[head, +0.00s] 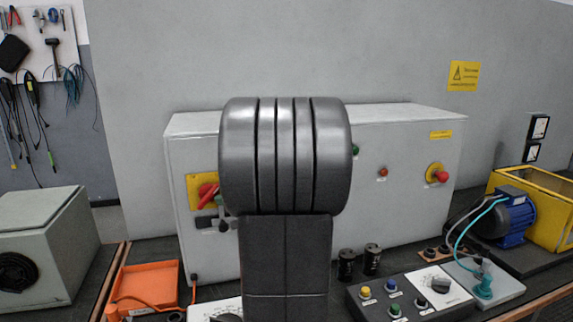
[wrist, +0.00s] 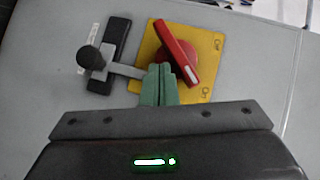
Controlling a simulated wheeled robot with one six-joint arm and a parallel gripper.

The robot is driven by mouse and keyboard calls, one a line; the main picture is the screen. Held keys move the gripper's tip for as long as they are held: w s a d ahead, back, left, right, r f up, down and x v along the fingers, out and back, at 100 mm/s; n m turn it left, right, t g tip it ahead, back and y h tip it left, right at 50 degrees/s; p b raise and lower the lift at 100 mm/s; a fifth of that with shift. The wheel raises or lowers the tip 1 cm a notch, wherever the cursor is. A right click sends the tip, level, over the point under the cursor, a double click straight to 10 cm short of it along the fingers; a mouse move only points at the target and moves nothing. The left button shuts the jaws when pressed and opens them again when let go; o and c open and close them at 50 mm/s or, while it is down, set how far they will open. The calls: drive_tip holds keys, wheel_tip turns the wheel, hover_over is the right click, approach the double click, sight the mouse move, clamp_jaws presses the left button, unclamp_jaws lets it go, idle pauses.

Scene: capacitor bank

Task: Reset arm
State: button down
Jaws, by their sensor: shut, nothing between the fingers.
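My gripper (wrist: 160,72) has green fingers that are shut with nothing between them. In the wrist view its tips are in front of the yellow plate (wrist: 148,72), just below the red rotary handle (wrist: 178,50); I cannot tell whether they touch it. The handle sits slanted on the plate, which has Off and On labels. A black-knobbed lever (wrist: 90,58) is on a dark slotted mount to the left. In the head view the red handle (head: 207,192) is on the left of the grey cabinet (head: 400,135); my arm hides the cabinet's middle and most of my gripper.
An orange tray (head: 150,284) lies on the bench at left. Two black capacitors (head: 371,260) stand before the cabinet. A button box (head: 395,302) and blue motor (head: 512,220) are at right. A red emergency button (head: 440,176) is on the cabinet's right.

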drive_tip(key=f+m+t+y+b, duration=0.1)
drive_tip(key=m+y+b, duration=0.1)
drive_tip(key=b, duration=0.5)
drive_tip(key=s+f+m+t+y+b, duration=0.1)
drive_tip(key=f+m+y+b, duration=0.1)
drive_tip(key=b, duration=0.5)
drive_tip(key=s+f+m+t+y+b, duration=0.1)
drive_tip(key=f+m+t+y+b, duration=0.1)
drive_tip(key=b, duration=0.5)
drive_tip(key=shift+s+a+f+m, duration=0.15)
drive_tip(key=shift+a+m, duration=0.15)
drive_tip(key=shift+m, duration=0.4)
drive_tip(key=p+v, duration=0.1)
drive_tip(key=v, duration=0.9)
drive_tip(key=shift+s+d, duration=0.1)
drive_tip(key=shift+s, duration=0.1)
